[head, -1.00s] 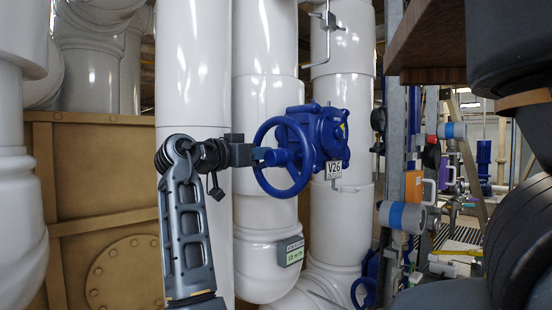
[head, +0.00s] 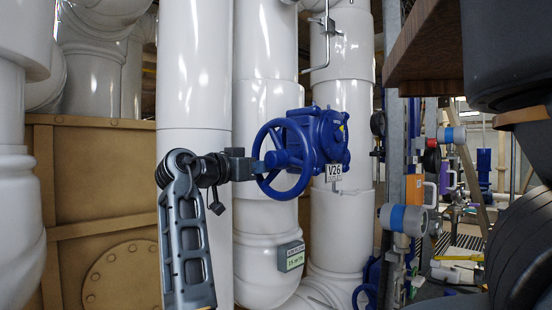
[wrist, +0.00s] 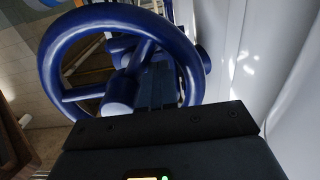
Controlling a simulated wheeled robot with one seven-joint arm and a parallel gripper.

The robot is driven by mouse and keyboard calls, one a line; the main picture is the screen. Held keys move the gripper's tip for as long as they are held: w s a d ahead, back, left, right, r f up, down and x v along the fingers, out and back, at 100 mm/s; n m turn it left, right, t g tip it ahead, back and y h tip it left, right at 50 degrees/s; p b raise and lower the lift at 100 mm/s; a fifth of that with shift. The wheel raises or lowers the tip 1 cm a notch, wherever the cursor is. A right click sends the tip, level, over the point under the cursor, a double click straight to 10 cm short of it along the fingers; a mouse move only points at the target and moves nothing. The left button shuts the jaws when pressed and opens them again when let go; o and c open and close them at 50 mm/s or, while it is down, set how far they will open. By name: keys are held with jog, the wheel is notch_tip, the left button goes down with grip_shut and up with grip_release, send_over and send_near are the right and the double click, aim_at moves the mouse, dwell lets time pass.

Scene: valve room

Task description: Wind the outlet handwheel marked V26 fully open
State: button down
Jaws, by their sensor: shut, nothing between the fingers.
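The blue handwheel (head: 288,158) stands upright on a blue valve gearbox (head: 330,136) in front of white pipes. A white tag marked V26 (head: 333,173) hangs beside the gearbox. My gripper (head: 258,166) is shut, with nothing held. It points right, its fingertips at the left part of the wheel, close to the rim and hub. In the wrist view the wheel (wrist: 118,110) fills the upper middle, with its rim, spokes and hub showing. The fingers reach in behind or between the spokes there; I cannot tell whether they touch.
A small box with a green display (head: 291,257) sits on the pipe below the wheel; its reading is too small to tell. White pipes stand close behind my gripper. A tan panelled tank (head: 95,195) is at left, a brown shelf (head: 425,60) at upper right.

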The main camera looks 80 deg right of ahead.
aim_at(273, 178)
jog(key=shift+s+a+f+b, duration=0.25)
jog(key=shift+s+f+b, duration=0.15)
jog(key=shift+f+b, duration=0.25)
jog(key=shift+f, duration=0.15)
jog(key=shift+s+a+f+b, duration=0.3)
jog(key=shift+s+f+b, duration=0.1)
jog(key=shift+s+f, duration=0.15)
jog(key=shift+s+a+f, duration=0.25)
jog(key=shift+s+a, duration=0.2)
jog(key=shift+s, duration=0.3)
